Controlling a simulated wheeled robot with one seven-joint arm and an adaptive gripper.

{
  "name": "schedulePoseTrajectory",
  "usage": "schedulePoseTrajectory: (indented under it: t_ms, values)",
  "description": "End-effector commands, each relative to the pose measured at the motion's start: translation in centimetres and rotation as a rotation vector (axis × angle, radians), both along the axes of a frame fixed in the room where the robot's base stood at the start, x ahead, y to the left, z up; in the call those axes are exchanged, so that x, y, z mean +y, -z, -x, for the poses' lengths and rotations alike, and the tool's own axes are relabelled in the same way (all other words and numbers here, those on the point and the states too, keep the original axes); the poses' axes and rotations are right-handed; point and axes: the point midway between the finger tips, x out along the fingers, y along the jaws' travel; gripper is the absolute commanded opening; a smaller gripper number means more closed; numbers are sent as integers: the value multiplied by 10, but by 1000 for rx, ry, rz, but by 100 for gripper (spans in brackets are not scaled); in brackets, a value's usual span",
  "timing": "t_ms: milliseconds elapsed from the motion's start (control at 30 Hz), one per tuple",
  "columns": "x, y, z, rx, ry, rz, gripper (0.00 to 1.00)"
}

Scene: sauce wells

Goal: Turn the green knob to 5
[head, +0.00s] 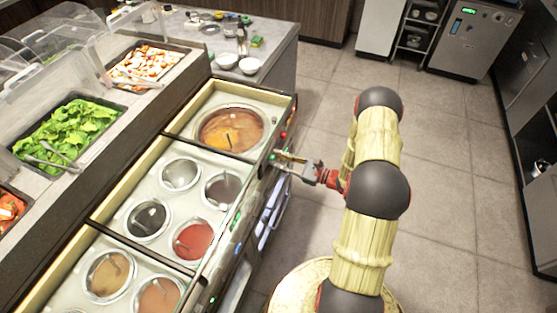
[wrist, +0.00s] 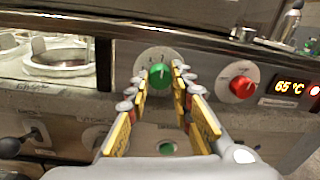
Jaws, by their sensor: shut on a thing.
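The green knob (wrist: 160,76) sits on a round white dial on the front panel of the sauce counter, in the middle of the wrist view. A pale pointer mark shows on it near the top; the dial's numbers are too small to read. My gripper (wrist: 160,80) has its two yellow-sided fingers on either side of the green knob and is shut on it. In the head view my gripper (head: 280,157) reaches the counter's front panel from the right, and the green knob is too small to make out clearly there.
A red knob (wrist: 242,87) sits right of the green one, beside a display (wrist: 290,87) reading 65 °C. A small green button (wrist: 167,148) is below. Sauce wells (head: 147,218) lie in the counter top. The floor (head: 450,150) to the right is clear.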

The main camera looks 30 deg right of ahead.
Motion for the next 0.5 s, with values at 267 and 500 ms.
schedulePoseTrajectory:
  t_ms: [267,500]
  values:
    - [0,-1,0,15,0,-20,0]
    - [0,-2,0,89,0,-116,0]
